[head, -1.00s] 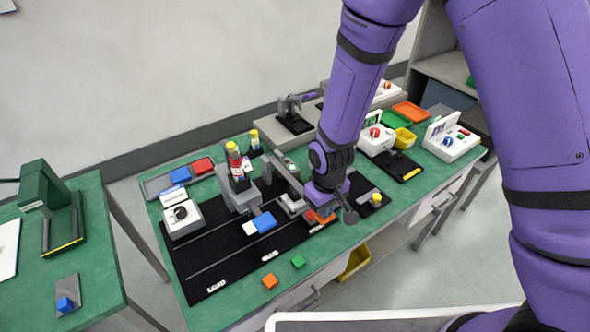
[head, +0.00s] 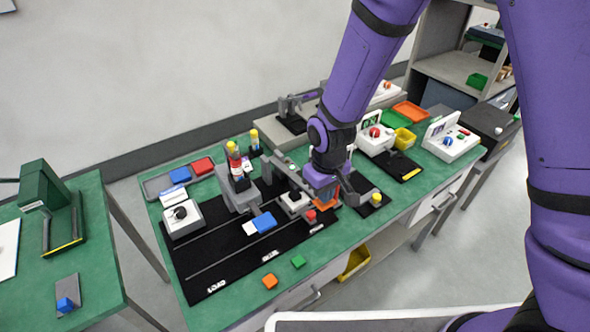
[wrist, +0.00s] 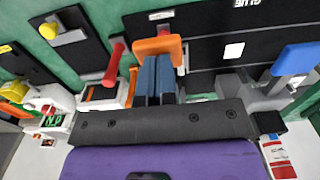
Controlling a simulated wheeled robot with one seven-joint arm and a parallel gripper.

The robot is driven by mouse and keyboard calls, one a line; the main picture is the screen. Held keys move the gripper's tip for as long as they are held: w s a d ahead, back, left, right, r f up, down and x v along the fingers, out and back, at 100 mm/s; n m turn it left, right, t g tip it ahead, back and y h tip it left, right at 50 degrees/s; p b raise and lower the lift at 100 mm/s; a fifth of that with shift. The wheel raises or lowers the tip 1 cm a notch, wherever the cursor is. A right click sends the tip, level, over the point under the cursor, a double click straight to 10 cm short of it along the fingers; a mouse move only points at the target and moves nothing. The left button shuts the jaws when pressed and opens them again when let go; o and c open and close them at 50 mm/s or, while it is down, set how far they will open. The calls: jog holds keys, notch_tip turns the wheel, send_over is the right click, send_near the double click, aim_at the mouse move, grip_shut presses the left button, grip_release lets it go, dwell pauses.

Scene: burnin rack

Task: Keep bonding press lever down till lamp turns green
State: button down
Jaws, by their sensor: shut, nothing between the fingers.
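My gripper (head: 325,196) is shut over the right end of the black mat. In the wrist view its dark blue-grey fingers (wrist: 155,80) lie side by side. An orange piece (wrist: 157,46) shows at their tips; I cannot tell whether it is part of them. A grey press (head: 290,196) stands just left of my gripper.
A plate with a yellow knob (head: 376,197) is to the right. Orange (head: 270,281) and green (head: 298,261) blocks lie near the front edge.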

jog(key=shift+w+a+r, duration=0.1)
jog(key=shift+r, duration=0.8)
jog(key=shift+w+a+r, duration=0.1)
jog(key=shift+r, duration=0.9)
notch_tip(320, 180, up, 13)
jog(key=shift+w+a, duration=0.25)
jog(key=shift+w, duration=0.2)
dwell(0.4)
jog(key=s+d+r+m+t, duration=0.25)
jog(key=s+d+r, duration=0.25)
jog(key=d+r, duration=0.8)
jog(key=s+d+r+m+t, duration=0.3)
jog(key=s+d+m, duration=0.1)
jog(key=s+d, duration=0.7)
jog(key=shift+s+d+r, duration=0.25)
jog(key=shift+s+r, duration=0.15)
jog(key=shift+s, duration=0.85)
